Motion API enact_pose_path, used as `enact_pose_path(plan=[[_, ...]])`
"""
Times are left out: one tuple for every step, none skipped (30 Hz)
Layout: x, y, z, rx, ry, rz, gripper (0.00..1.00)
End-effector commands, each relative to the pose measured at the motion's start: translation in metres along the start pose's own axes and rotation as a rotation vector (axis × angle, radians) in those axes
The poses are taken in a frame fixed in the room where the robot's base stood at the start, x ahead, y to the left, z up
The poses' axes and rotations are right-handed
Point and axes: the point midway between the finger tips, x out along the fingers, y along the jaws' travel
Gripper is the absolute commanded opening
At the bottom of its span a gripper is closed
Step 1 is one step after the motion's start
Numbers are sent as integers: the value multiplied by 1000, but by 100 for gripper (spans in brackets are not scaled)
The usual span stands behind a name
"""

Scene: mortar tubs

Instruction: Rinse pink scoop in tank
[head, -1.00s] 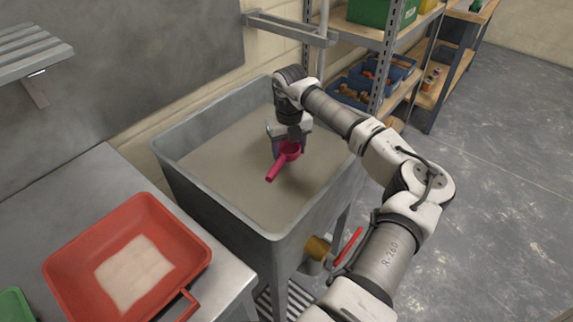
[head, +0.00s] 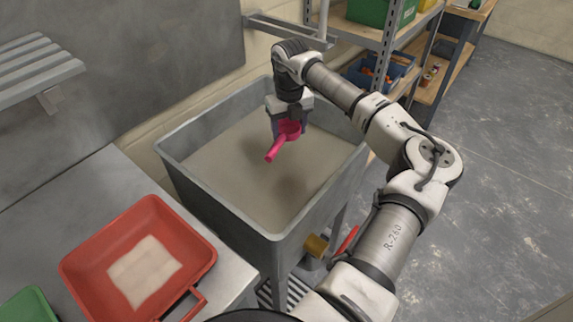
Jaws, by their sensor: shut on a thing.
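The pink scoop (head: 289,130) is in my gripper (head: 288,128), over the grey tank. My gripper points down and is shut on the scoop. The scoop's handle slants down toward the lower left of the picture. The tank (head: 218,211) is a deep rectangular tub filled with murky grey-brown liquid. The scoop appears to be above the liquid, with a dark shadow below it on the surface. The inside of the scoop's bowl is too small to make out.
A red tray (head: 195,232) with a pale patch stands on the metal bench (head: 95,190) at left, beside a green tray (head: 28,306). Shelves with blue bins (head: 397,72) stand behind the tank at right. A valve with a red lever (head: 347,241) sits below the tank.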

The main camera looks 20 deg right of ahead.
Motion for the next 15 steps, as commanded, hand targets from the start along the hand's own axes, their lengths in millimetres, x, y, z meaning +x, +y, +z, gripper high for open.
enact_pose_path(plan=[[-7,0,0,0,-1,-1,34],[-10,0,0,0,-1,-1,34],[-13,0,0,0,0,0,34],[-15,0,0,0,0,0,34],[-18,0,0,0,0,0,34],[-21,0,0,0,0,0,34],[-23,0,0,0,0,0,34],[-26,0,0,0,0,0,34],[-29,0,0,0,-1,0,34],[-31,0,0,0,-1,-1,34],[-34,0,0,0,-1,-1,34],[-37,0,0,0,-1,-1,34],[-39,0,0,0,-1,-1,34],[-42,0,0,0,-1,-1,34],[-45,0,0,0,-1,0,34]])
